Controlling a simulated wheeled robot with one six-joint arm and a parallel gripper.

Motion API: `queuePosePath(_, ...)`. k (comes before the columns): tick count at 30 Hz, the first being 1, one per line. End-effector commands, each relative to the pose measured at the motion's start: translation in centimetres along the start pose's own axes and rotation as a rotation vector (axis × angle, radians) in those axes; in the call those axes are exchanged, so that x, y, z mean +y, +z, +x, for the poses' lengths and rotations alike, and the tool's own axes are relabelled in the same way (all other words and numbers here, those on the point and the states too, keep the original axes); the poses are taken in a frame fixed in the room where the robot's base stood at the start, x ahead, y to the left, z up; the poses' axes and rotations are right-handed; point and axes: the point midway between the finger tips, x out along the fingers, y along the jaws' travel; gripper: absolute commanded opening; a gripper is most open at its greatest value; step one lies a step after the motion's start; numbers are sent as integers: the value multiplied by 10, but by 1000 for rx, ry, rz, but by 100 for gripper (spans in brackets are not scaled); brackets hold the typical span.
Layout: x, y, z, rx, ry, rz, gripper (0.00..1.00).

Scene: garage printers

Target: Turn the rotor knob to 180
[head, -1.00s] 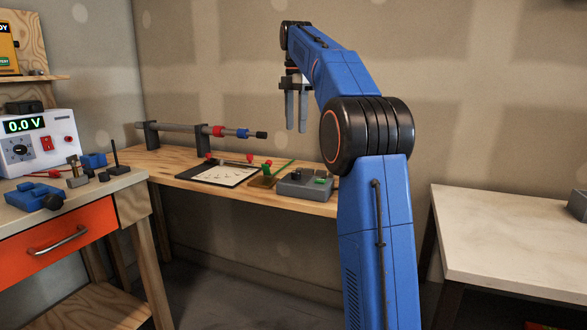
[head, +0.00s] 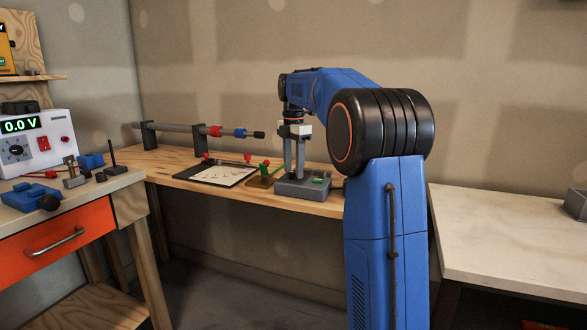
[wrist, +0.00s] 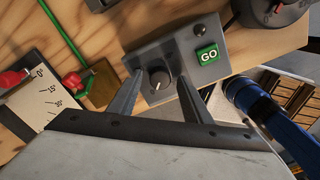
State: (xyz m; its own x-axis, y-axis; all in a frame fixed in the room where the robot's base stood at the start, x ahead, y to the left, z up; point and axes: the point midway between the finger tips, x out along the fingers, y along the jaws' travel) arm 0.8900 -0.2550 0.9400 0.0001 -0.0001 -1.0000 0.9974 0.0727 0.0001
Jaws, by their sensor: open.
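A grey control box (head: 303,190) stands on the wooden bench at the back. In the wrist view the box (wrist: 162,52) carries a dark round knob (wrist: 158,79) with a pale pointer line, and a green GO panel (wrist: 208,54). I see no readable number around this knob. My gripper (head: 293,177) points down over the box, and its fingertips appear just above or at its top. In the wrist view my gripper (wrist: 159,74) is open, with one finger on each side of the knob. I cannot tell whether either finger touches it.
Left of the box are a green rod on a small wooden base (head: 260,182) and a chart board (head: 219,175). A horizontal rod with red and blue rings (head: 180,128) stands behind. A workbench with a 0.0 V meter (head: 22,143) is left; a pale table (head: 505,235) is right.

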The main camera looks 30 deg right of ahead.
Motion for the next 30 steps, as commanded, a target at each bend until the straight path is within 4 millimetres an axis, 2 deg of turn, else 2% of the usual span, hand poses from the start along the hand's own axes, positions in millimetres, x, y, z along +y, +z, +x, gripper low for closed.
queuePosePath(10,0,0,4,0,0,0,45)
queuePosePath(11,0,0,4,0,0,0,42)
queuePosePath(15,0,0,4,0,0,0,9)
queuePosePath(16,0,0,4,0,0,0,3)
queuePosePath(23,0,0,4,0,0,9,4)
queuePosePath(30,0,0,4,0,0,94,4)
